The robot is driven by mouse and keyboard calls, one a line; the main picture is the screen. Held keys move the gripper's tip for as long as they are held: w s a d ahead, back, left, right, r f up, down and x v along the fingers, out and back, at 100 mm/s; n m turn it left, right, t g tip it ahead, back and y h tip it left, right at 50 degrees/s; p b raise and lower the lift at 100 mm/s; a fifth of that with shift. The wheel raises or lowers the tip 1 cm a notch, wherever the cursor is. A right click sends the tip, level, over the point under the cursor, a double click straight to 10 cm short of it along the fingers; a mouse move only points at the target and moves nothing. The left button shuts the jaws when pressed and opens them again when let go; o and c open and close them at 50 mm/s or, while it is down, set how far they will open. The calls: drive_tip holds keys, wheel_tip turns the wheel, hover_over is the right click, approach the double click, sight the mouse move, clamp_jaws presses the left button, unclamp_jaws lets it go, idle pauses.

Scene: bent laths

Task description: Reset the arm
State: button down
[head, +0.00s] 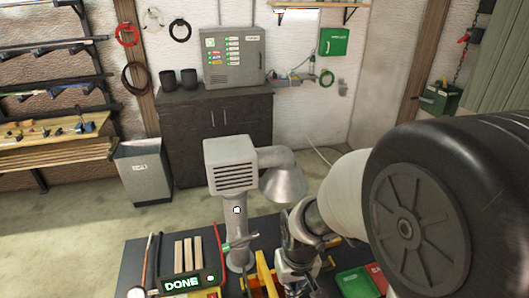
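In the head view, my arm comes in from the right and bends down over a dark workbench (138,252). My gripper (292,283) is at the lower edge, small and dark, right of a yellow stand (262,272). Its fingers cannot be made out, so I cannot tell whether it is open or holds anything. Several pale wooden laths (187,254) stand side by side at the bench's left.
A grey column machine with a vented head and cone (232,178) rises from the bench close to my arm's left. Green (354,283) and red (377,277) trays lie to the right. A bin (146,170) and dark cabinet (215,125) stand behind, with open floor at left.

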drive_tip(key=s+d+r+m+t+b, duration=0.1)
drive_tip(key=s+d+b, duration=0.3)
drive_tip(key=s+b, duration=0.3)
drive_tip(key=s+d+r+m+t+b, duration=0.1)
drive_tip(key=s+d+t+b, duration=0.1)
drive_tip(key=s+d+b, duration=0.2)
drive_tip(key=s+b, duration=0.3)
drive_tip(key=shift+d+r+m+t, duration=0.3)
drive_tip(key=shift+r, duration=0.1)
